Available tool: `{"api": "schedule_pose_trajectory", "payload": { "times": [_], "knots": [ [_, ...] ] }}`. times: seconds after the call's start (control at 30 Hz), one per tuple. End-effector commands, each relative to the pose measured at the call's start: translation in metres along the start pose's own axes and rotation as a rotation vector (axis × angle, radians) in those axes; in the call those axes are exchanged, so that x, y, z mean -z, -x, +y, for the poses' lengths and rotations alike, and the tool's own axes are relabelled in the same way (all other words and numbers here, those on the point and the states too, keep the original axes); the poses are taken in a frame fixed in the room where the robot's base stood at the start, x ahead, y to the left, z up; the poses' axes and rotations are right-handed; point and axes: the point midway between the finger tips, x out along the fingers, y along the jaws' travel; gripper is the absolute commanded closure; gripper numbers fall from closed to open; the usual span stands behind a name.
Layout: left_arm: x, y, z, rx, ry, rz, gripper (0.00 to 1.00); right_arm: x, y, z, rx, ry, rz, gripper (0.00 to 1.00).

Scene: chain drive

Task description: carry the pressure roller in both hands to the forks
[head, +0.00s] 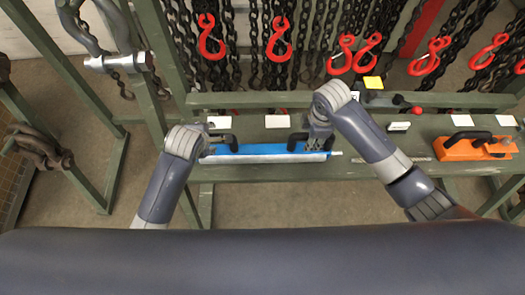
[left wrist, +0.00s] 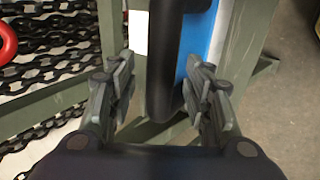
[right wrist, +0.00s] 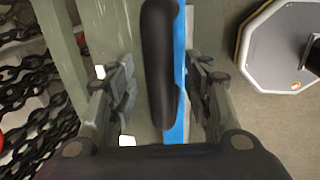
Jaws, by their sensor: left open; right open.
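The pressure roller seems to be the long blue and grey bar (head: 262,149) lying along the front of the green bench, with a black handle near each end. My left gripper (head: 214,145) is at its left end; in the left wrist view its open fingers (left wrist: 160,90) stand either side of a black handle (left wrist: 163,60), with gaps visible. My right gripper (head: 318,138) is at the right end; in the right wrist view its open fingers (right wrist: 160,92) stand either side of the other handle (right wrist: 158,65). I cannot make out the forks in these views.
An orange tool (head: 470,150) with a black handle lies on the bench at the right. Black chains with red hooks (head: 278,38) hang behind the bench. A shackle (head: 118,62) hangs at the left. A grey octagonal plate (right wrist: 290,50) is on the floor.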

Motion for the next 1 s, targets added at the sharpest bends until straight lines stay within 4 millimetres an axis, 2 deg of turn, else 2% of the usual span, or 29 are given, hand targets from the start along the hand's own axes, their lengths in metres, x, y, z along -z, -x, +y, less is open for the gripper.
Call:
{"api": "schedule_pose_trajectory", "payload": {
  "times": [0.4,0.43,0.6,0.63,0.97,1.0],
  "knots": [
    [0.0004,-0.0066,-0.0002,0.000,0.001,0.000,0.54,0.0003,-0.0066,-0.0001,0.000,0.001,0.000,0.54],
    [0.0004,-0.0066,-0.0002,0.000,0.001,0.000,0.56,0.0003,-0.0066,-0.0001,0.000,0.001,0.000,0.56],
    [0.0004,-0.0065,-0.0002,0.000,0.000,0.000,0.95,0.0002,-0.0065,-0.0001,0.000,0.001,0.000,0.95],
    [0.0004,-0.0065,-0.0002,0.000,0.001,0.001,1.00,0.0001,-0.0064,-0.0001,-0.001,0.001,0.000,1.00],
    [0.0004,-0.0063,-0.0001,0.000,0.000,0.001,1.00,0.0000,-0.0061,0.0003,-0.001,0.000,0.000,1.00],
    [0.0000,-0.0039,0.0048,-0.011,0.001,-0.001,1.00,0.0006,-0.0028,0.0035,-0.009,0.000,0.003,1.00]
  ]
}}
